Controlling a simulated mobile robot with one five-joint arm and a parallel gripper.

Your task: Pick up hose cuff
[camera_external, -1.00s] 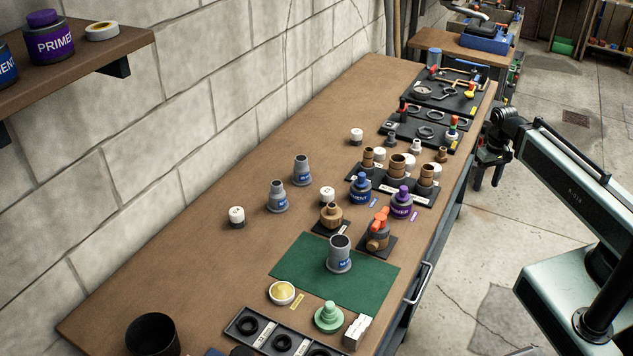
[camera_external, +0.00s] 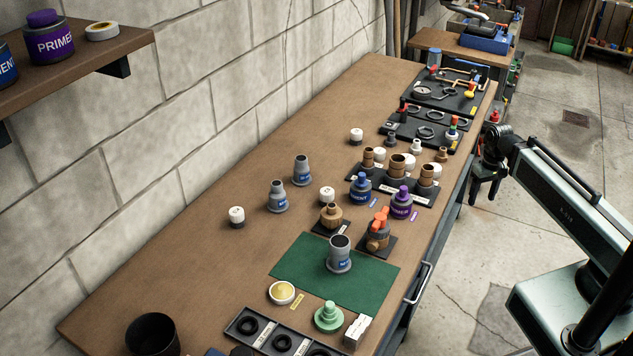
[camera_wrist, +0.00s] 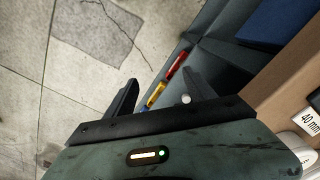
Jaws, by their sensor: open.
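Grey stepped cuffs with blue labels stand upright on the workbench: one (camera_external: 339,256) on the green mat, one (camera_external: 278,197) and another (camera_external: 301,170) nearer the wall. I cannot tell for certain which is the hose cuff. My gripper (camera_external: 486,188) hangs past the right edge of the bench, well apart from all three cuffs. In the wrist view my gripper (camera_wrist: 163,90) is open and empty, above the floor and the side of the bench. No cuff can be made out clearly there.
The workbench (camera_external: 210,270) has a green mat (camera_external: 300,265). Near it are an orange-handled valve (camera_external: 378,232), blue (camera_external: 361,188) and purple (camera_external: 401,203) containers, and a black ring tray (camera_external: 265,333). A wall shelf (camera_external: 100,50) overhangs at left. Bare bench lies left of the mat.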

